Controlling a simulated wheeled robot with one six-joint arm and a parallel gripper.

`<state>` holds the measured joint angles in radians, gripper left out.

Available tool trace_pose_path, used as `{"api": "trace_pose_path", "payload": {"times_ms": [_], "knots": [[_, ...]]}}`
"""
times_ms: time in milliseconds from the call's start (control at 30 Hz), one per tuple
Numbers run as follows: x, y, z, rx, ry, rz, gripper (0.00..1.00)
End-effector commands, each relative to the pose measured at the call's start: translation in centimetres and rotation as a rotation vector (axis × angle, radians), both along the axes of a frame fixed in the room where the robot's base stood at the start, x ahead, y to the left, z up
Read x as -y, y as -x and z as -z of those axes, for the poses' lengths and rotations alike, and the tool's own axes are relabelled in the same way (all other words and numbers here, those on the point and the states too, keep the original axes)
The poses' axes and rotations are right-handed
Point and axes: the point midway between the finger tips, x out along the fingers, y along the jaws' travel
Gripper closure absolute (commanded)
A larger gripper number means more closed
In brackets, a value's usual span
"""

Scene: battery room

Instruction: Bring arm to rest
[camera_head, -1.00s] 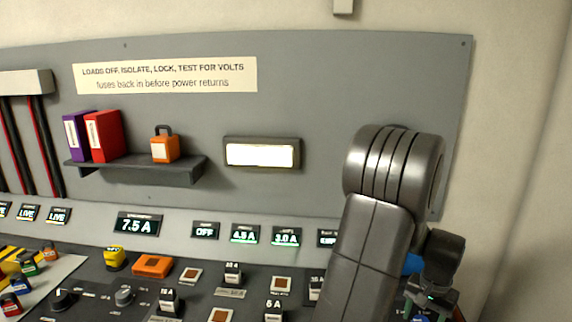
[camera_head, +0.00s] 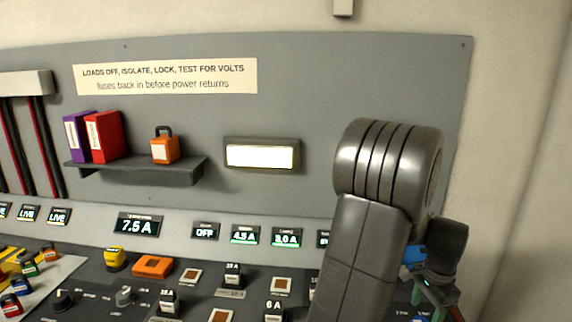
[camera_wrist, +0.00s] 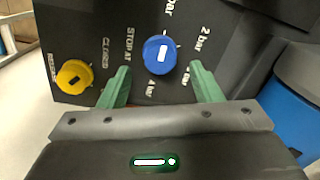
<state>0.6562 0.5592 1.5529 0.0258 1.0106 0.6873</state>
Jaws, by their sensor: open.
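My arm (camera_head: 365,235) stands folded at the right of the head view, in front of the console and grey panel. My gripper (camera_wrist: 160,82) shows in the wrist view with its two green fingers spread apart. It is open, with nothing held between the fingers. A blue knob (camera_wrist: 160,54) on a dark panel shows beyond the gap between the fingers; I cannot tell how far off it is. A yellow knob (camera_wrist: 74,76) is to the left of the fingers. In the head view my gripper is at the lower right, partly cut by the frame edge.
The console carries a dark knob (camera_head: 63,299), an orange block (camera_head: 152,266), a yellow piece (camera_head: 115,257) and several fuses. A shelf (camera_head: 190,175) holds binders and an orange padlock (camera_head: 164,148). A blue cylinder (camera_wrist: 292,105) stands right of my gripper.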

Motion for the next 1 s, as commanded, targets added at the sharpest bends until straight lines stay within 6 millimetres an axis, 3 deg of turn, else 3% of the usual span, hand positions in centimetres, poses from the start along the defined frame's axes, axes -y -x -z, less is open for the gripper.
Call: {"api": "trace_pose_path", "payload": {"times_ms": [200, 400, 767, 1000], "knots": [[0.1, 0.0, -3.7, 0.003, 0.003, -0.001, 0.41], [0.1, 0.1, -5.3, 0.000, 0.000, -0.002, 0.41], [0.1, 0.2, -5.5, 0.000, 0.000, -0.003, 0.41], [-0.4, 0.1, -4.6, 0.007, 0.003, -0.019, 0.41]]}}
